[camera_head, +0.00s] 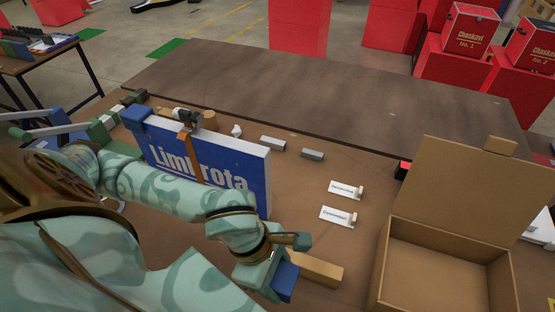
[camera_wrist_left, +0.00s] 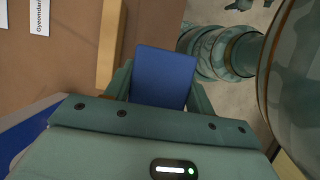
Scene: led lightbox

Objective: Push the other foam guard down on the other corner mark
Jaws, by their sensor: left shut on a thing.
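The blue lightbox sign (camera_head: 228,178) with white lettering stands upright on the brown work surface. One blue foam guard (camera_head: 135,116) sits on its upper left corner. My left gripper (camera_head: 282,268) is shut on the other blue foam guard (camera_head: 287,283), in front of the sign's right end and apart from it. This guard (camera_wrist_left: 163,77) also shows between the fingers in the left wrist view. The sign's upper right corner is bare, and I cannot make out a corner mark there. My left arm hides the sign's lower part. My right gripper is not in view.
A clamp (camera_head: 188,118) with an orange-brown bar grips the sign's top edge. An open cardboard box (camera_head: 440,245) stands at right. A tan block (camera_head: 318,271) lies beside my left gripper. Two white labels (camera_head: 345,190) and small grey blocks (camera_head: 312,154) lie behind.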

